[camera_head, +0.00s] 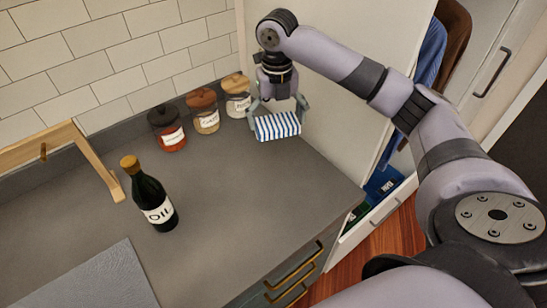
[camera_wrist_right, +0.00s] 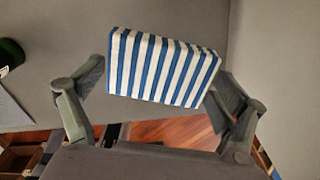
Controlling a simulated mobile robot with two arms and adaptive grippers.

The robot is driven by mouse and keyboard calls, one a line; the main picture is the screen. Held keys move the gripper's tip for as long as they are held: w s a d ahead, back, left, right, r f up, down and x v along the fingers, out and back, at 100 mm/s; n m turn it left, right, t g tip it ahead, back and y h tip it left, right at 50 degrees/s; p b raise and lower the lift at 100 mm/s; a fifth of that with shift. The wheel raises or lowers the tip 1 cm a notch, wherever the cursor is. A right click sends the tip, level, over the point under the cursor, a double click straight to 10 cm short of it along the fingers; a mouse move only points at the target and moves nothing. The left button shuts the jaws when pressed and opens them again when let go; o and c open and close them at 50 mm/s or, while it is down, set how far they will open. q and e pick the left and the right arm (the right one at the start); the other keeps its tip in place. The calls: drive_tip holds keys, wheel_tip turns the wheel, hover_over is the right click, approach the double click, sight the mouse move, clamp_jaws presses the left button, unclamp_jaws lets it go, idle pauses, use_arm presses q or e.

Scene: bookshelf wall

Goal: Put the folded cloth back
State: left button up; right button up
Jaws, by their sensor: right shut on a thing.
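The folded cloth (camera_head: 278,126) has blue and white stripes. In the head view it is at the back right of the grey counter, close to the white side panel. My right gripper (camera_head: 277,106) comes down from above and is shut on the cloth, with a finger at each side. In the right wrist view the cloth (camera_wrist_right: 163,68) sits between the two fingers (camera_wrist_right: 160,95). I cannot tell whether its underside touches the counter. My left gripper is not in view.
Three labelled jars with lids (camera_head: 207,110) stand along the tiled wall, left of the cloth. A dark oil bottle (camera_head: 155,200) stands on the counter (camera_head: 235,200), near a wooden rack (camera_head: 95,160). The front right of the counter is clear. A white panel (camera_head: 340,120) closes off the right.

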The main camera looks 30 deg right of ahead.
drive_tip(key=p, duration=0.1)
hover_over(276, 165)
wheel_tip(276, 165, down, 10)
drive_tip(key=shift+r, duration=0.1)
wheel_tip(276, 165, down, 4)
drive_tip(key=shift+r+p, duration=0.25)
drive_tip(key=shift+p, duration=0.3)
drive_tip(key=shift+f, duration=0.4)
drive_tip(key=o, duration=0.9)
drive_tip(key=shift+f, duration=0.1)
drive_tip(key=shift+o, duration=0.2)
wheel_tip(276, 165, up, 12)
drive_tip(key=b, duration=0.2)
drive_tip(key=shift+b, duration=0.4)
